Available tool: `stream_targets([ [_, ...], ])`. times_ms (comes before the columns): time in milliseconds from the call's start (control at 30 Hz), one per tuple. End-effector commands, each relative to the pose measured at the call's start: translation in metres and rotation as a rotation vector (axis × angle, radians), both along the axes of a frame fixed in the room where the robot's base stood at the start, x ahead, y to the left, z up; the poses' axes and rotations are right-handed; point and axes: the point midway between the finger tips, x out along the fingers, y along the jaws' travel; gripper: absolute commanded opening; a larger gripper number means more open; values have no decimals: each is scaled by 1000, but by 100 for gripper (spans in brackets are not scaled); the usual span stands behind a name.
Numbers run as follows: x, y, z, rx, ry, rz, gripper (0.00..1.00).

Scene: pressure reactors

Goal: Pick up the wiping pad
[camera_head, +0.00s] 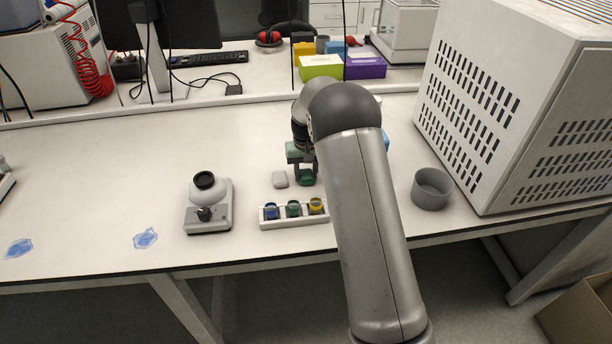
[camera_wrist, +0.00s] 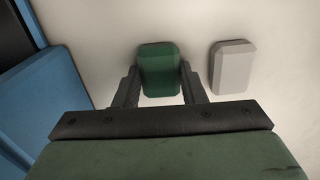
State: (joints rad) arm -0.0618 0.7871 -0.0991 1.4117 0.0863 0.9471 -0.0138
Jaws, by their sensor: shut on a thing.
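A green pad (camera_wrist: 159,68), a block with bevelled edges, sits between the two fingers of my gripper (camera_wrist: 158,85) in the wrist view. The fingers are shut on its sides. In the head view the green pad (camera_head: 306,178) shows below my gripper (camera_head: 304,168), just behind the rack of vials. A second pad, pale grey (camera_wrist: 232,67), lies on the white bench to the right of the green one in the wrist view. In the head view the grey pad (camera_head: 280,179) is to the left of my gripper. I cannot tell whether the green pad touches the bench.
A white rack (camera_head: 292,223) with blue, green and yellow vials stands in front of my gripper. A small device (camera_head: 208,207) is to the left, a grey cup (camera_head: 432,188) and a vented cabinet (camera_head: 515,100) to the right. Blue crumpled pieces (camera_head: 146,238) lie at the front left.

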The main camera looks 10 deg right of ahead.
Motion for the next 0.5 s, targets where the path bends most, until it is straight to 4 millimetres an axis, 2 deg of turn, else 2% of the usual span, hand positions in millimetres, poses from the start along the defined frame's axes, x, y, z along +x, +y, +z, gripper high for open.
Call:
stream_targets([
  [267, 1, 0, 12, 0, -3, 0, 16],
  [400, 1, 0, 33, 1, -5, 0, 16],
  [500, -17, 5, 52, 1, -5, 1, 16],
])
